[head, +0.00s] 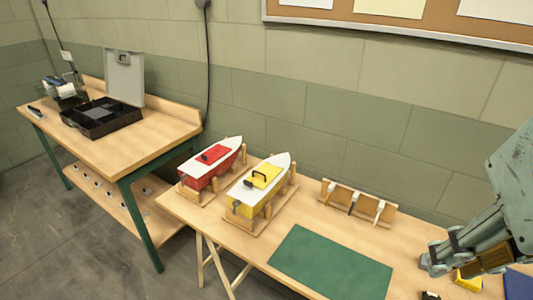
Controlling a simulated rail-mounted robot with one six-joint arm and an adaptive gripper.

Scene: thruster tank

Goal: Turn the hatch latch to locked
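A yellow boat (246,211) with a white deck stands in a wooden cradle on the near bench. A yellow hatch (265,176) with a dark handle-like part (260,179) sits on its deck. A red boat (200,184) with a red hatch (212,154) stands in a cradle to its left. The latch and its setting are too small to make out on either hatch. My gripper (440,256) is at the lower right, well away from both boats, over the right end of the bench. Its fingers are seen from the side, so its opening is unclear.
A green mat (332,264) lies clear between the boats and my gripper. A wooden rack (357,203) with small white-topped items stands behind it. A yellow object (467,281) and a dark one (429,295) lie near my gripper. An open black case (102,117) is on the left bench.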

